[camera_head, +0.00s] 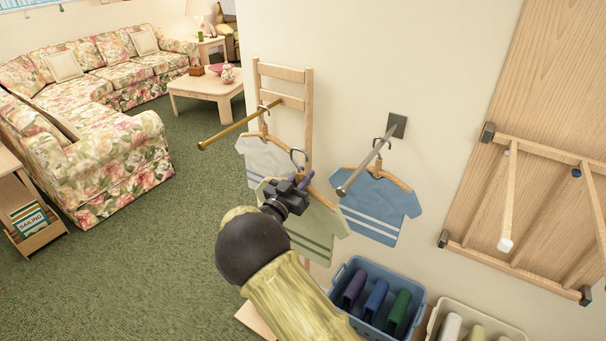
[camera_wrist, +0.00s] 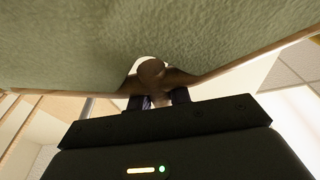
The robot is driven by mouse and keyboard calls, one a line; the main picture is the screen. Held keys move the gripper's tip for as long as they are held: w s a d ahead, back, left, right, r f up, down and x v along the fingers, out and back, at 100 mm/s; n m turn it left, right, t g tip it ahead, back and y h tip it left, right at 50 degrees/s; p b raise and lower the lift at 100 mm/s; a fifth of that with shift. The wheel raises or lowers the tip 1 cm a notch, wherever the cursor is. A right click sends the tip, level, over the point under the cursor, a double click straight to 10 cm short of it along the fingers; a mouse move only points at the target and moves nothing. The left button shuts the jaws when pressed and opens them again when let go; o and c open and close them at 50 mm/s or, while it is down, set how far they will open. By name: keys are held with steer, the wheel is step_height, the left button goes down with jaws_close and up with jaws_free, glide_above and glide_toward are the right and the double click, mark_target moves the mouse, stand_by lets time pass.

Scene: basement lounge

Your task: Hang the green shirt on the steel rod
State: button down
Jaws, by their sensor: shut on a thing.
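The green shirt (camera_head: 312,226) hangs from a wooden hanger with a metal hook (camera_head: 299,157). My gripper (camera_head: 301,180) is shut on this hanger near its neck, just below the hook. In the wrist view the green cloth (camera_wrist: 150,40) fills the top, and my fingers (camera_wrist: 158,101) close at the hanger's middle. The steel rod (camera_head: 367,165) sticks out from a dark wall plate, to the right of the green shirt's hook. The hook is apart from the steel rod. A blue shirt (camera_head: 377,205) hangs on the steel rod. My arm hides part of the green shirt.
A brass rod (camera_head: 240,124) on a wooden post carries a white shirt (camera_head: 266,160), left of and behind the green one. Below stand a blue crate (camera_head: 417,296) with rolled cloths and a pale crate (camera_head: 480,318). A folded wooden rack (camera_head: 530,155) is on the right wall.

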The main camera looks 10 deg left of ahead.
steer(key=shift+s+d, duration=0.1)
steer(key=shift+d, duration=0.15)
steer(key=s+d+f, duration=0.1)
steer(key=s+d, duration=0.1)
steer(key=d, duration=0.4)
steer(key=s+d+f, duration=0.1)
steer(key=s+d, duration=0.1)
steer(key=d, duration=0.4)
steer(key=shift+s+d+f+p, duration=0.3)
steer(key=shift+d+f+p, duration=0.05)
steer(key=shift+d, duration=0.05)
stand_by(1.1)
steer(key=c, duration=1.2)
jaws_free()
steer(key=shift+s, duration=0.1)
